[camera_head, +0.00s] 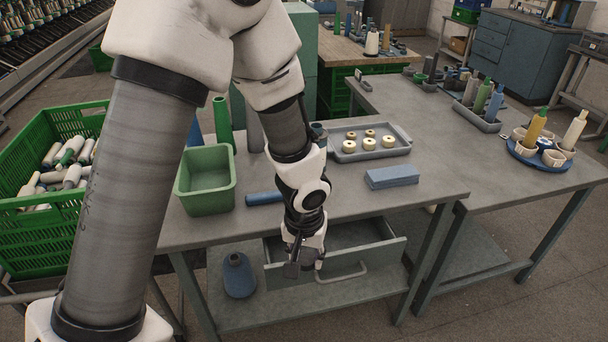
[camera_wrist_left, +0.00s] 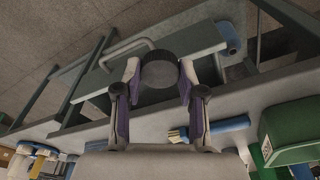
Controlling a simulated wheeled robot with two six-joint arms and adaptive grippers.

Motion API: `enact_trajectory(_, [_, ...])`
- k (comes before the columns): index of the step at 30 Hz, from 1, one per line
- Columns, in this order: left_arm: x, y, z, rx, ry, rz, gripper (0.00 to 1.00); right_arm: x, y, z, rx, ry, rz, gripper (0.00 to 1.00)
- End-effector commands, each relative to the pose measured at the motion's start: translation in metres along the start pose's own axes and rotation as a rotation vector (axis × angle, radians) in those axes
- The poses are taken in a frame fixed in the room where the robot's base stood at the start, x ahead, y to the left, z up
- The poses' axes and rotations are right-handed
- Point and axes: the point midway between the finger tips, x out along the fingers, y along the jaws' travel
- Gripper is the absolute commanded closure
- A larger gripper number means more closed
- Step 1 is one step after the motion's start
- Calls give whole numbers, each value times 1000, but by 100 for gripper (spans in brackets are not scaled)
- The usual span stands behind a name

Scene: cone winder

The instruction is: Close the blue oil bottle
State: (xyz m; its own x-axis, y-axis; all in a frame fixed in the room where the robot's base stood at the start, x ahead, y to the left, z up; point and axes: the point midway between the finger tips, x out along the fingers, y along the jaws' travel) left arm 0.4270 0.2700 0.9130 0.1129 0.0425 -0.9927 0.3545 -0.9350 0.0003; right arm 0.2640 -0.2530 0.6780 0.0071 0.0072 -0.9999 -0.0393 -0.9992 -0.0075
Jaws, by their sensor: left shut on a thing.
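The blue oil bottle (camera_head: 239,276) stands on the lower shelf under the table, left of the open drawer. Its short neck shows dark on top, with no cap visible on it. Part of a blue body, likely the bottle, shows in the wrist view (camera_wrist_left: 230,38). My left gripper (camera_head: 303,264) is in front of the drawer, to the right of the bottle and apart from it. In the wrist view its fingers (camera_wrist_left: 159,78) are shut on a dark round cap (camera_wrist_left: 160,70). The cap is hard to make out in the head view. My right gripper is not in view.
The drawer (camera_head: 388,254) stands pulled out below the tabletop. On the table are a green bin (camera_head: 206,203), a blue-handled brush (camera_head: 263,198), a grey tray (camera_head: 400,149) with several spools, and a blue block (camera_head: 391,177). A green crate (camera_head: 40,249) stands at left.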

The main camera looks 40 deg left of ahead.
Motion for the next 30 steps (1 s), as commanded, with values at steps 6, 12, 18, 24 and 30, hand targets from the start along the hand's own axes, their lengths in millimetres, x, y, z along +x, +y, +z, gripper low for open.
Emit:
enact_trajectory(6, [19, 20, -15, 80, 1, 5, 70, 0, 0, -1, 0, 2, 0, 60])
enact_trajectory(12, [43, 48, -31, 184, 4, 13, 70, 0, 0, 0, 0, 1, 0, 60])
enact_trajectory(18, [74, 89, -46, 326, 7, 34, 70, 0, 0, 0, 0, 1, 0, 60])
enact_trajectory(24, [81, 99, -48, 361, 8, 44, 70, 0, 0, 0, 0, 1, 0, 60])
enact_trajectory(30, [80, 98, -48, 360, 8, 44, 70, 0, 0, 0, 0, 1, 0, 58])
